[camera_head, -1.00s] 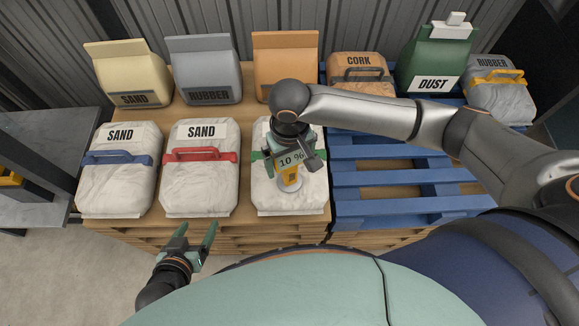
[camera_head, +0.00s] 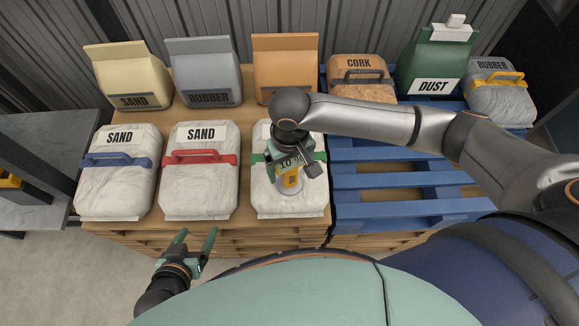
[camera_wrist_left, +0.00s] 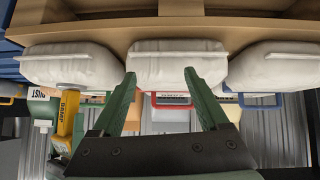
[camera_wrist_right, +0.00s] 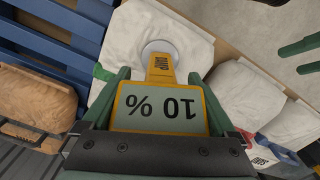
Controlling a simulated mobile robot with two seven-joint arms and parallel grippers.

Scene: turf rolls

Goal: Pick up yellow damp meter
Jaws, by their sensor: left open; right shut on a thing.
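The yellow damp meter (camera_head: 289,181) has a grey display reading 10 % and a round pale disc at its lower end. It is over the white bag with the green handle (camera_head: 265,202) in the head view. My right gripper (camera_head: 291,160) is shut on the meter. In the right wrist view the meter (camera_wrist_right: 161,68) sits between the fingers, its disc against or just above the bag; I cannot tell which. My left gripper (camera_head: 196,240) is open and empty in front of the wooden pallet, below the red-handled sand bag (camera_head: 197,191).
A sand bag with a blue handle (camera_head: 116,188) lies at the left. Several upright bags, such as the grey rubber bag (camera_head: 204,72), stand behind. The blue pallet (camera_head: 395,206) at the right has bare slats in front. A grey table (camera_head: 35,150) stands at far left.

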